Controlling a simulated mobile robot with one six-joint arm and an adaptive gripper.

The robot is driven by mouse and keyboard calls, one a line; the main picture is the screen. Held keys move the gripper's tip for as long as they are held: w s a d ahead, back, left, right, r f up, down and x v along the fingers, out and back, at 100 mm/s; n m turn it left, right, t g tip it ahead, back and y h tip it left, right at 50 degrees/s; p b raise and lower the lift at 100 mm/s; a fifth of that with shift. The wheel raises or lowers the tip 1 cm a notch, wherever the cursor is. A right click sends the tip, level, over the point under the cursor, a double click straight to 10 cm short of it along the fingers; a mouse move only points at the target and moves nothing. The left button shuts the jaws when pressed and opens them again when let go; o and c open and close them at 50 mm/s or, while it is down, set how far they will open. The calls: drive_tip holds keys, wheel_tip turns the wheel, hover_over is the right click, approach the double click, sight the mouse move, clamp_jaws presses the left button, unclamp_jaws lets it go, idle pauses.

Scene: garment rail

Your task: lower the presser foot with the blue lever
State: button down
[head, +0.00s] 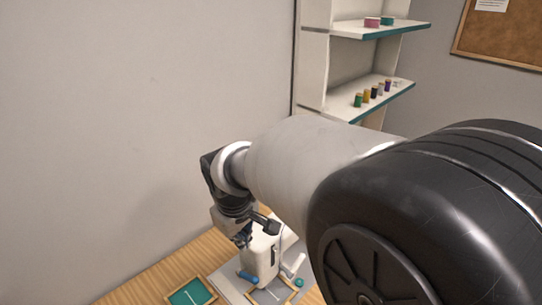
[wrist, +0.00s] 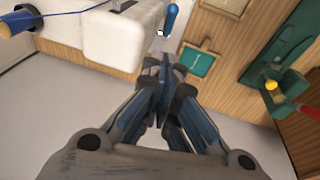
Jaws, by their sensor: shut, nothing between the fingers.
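The blue lever (wrist: 172,17) sticks out beside the white sewing machine (wrist: 125,36) at the top of the wrist view. In the head view the blue lever (head: 248,277) shows low at the left of the machine (head: 263,256). My gripper (wrist: 163,65) is shut and empty, its tips just below the lever in the wrist picture and apart from it. In the head view my gripper (head: 243,240) is in front of the machine's upper part and hides some of it. I cannot make out the presser foot clearly.
A small teal tray (wrist: 198,65) lies on the wooden table, which also holds a green object (wrist: 285,80) with yellow and red parts. A blue thread spool (wrist: 14,24) is at the upper left. A white shelf (head: 345,104) with several spools stands behind.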

drive_tip(key=a, duration=0.1)
drive_tip(key=f, duration=0.1)
drive_tip(key=a, duration=0.1)
drive_tip(key=shift+w+a+f+n, duration=0.3)
drive_tip(key=shift+a+f+n, duration=0.05)
drive_tip(key=shift+f+n, duration=0.05)
drive_tip(key=shift+f, duration=0.1)
drive_tip(key=b, duration=0.3)
hover_over(244, 273)
drive_tip(key=a, duration=0.2)
wheel_tip(244, 273, down, 10)
drive_tip(key=shift+s+a+f, duration=0.1)
drive_tip(key=shift+a, duration=0.05)
drive_tip(key=shift+s+d+f+b, duration=0.2)
drive_tip(key=shift+d+f+b, duration=0.05)
drive_tip(key=shift+d+f, duration=0.35)
drive_tip(key=shift+s+d+f+b, duration=0.25)
drive_tip(key=shift+d+f, duration=0.25)
drive_tip(key=shift+f, duration=0.2)
drive_tip(key=shift+w+f, duration=0.1)
drive_tip(key=shift+s+d, duration=0.2)
drive_tip(key=shift+s, duration=0.1)
drive_tip(key=shift+y, duration=0.3)
